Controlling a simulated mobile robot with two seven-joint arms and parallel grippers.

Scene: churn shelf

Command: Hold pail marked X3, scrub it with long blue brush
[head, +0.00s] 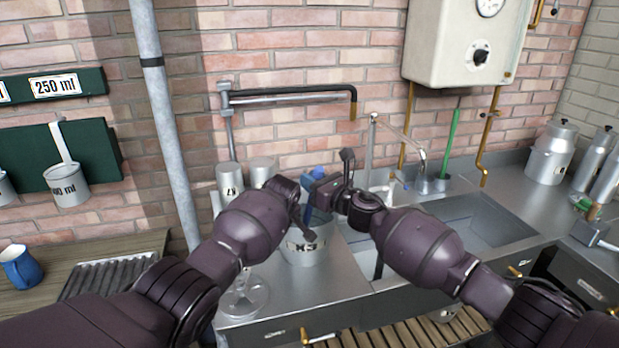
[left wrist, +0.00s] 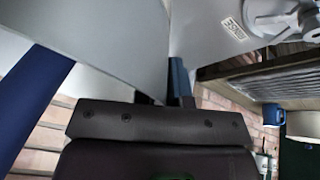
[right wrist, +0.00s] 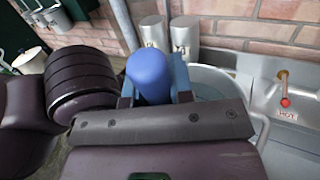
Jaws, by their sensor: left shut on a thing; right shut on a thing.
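The grey metal pail marked X3 (head: 303,257) stands on the steel counter left of the sink, partly hidden by my arms. My left gripper (head: 306,215) is shut on the pail at its rim; in the left wrist view the pail's grey wall (left wrist: 100,35) runs between the fingers. My right gripper (head: 325,192) is shut on the blue brush (head: 318,174), above the pail. The brush's rounded blue end (right wrist: 151,76) stands up between the fingers in the right wrist view. The brush's lower end is hidden in the head view.
The steel sink (head: 475,222) with its tap (head: 400,140) lies to the right. Two metal canisters (head: 262,170) stand behind the pail by the wall. A round metal piece (head: 243,298) is in front left. A blue mug (head: 20,266) sits far left; churns (head: 550,155) stand far right.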

